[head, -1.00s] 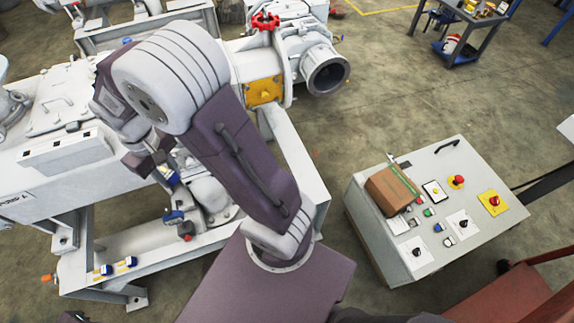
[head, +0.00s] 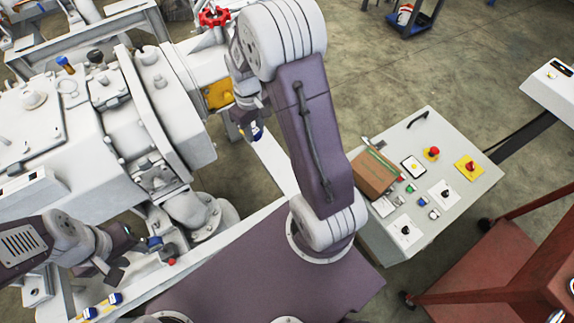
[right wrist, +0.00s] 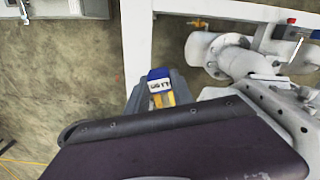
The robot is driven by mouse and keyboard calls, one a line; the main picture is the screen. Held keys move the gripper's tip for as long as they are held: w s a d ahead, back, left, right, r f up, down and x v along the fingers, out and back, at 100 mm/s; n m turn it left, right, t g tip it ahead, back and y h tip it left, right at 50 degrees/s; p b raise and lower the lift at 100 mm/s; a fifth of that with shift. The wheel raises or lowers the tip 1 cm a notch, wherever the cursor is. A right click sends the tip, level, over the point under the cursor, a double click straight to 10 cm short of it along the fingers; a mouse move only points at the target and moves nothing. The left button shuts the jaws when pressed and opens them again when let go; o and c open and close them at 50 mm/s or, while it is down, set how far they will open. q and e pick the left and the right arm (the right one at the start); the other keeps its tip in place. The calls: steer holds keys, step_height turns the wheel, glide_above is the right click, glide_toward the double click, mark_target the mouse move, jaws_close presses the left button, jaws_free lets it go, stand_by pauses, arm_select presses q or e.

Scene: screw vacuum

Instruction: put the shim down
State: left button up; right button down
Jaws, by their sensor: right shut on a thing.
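A shim (head: 256,134) with a blue, white and yellow body is in my right gripper (head: 250,118), which is shut on it. In the head view they hang beside the pale frame beam, right of the white pump. The right wrist view shows the shim (right wrist: 160,84) between the grey fingers of the right gripper (right wrist: 160,98), its lettered blue-and-white end exposed. Two similar blue and yellow shims (head: 115,298) lie on the lower frame rail at bottom left. My left gripper (head: 118,268) is near them, above the rail; its fingers are too unclear to judge.
A grey control panel (head: 405,225) with buttons stands at the right, carrying a brown box (head: 373,174). A red cart (head: 490,250) is at the lower right. The pump (head: 150,110) and a pipe elbow (head: 190,210) fill the left. Open floor lies beyond the panel.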

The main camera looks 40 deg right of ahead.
steer(key=s+d+f+m+b, duration=0.3)
steer(key=s+d+f+b, duration=0.1)
steer(key=s+d+f, duration=1)
steer(key=b, duration=0.3)
glide_above(282, 169)
step_height(282, 169, down, 8)
steer(key=shift+s+d+f, duration=0.1)
steer(key=shift+s, duration=0.05)
steer(key=shift+w, duration=0.2)
steer(key=shift+f+b, duration=0.8)
steer(key=shift+f, duration=1.35)
steer(key=c, duration=1.1)
jaws_free()
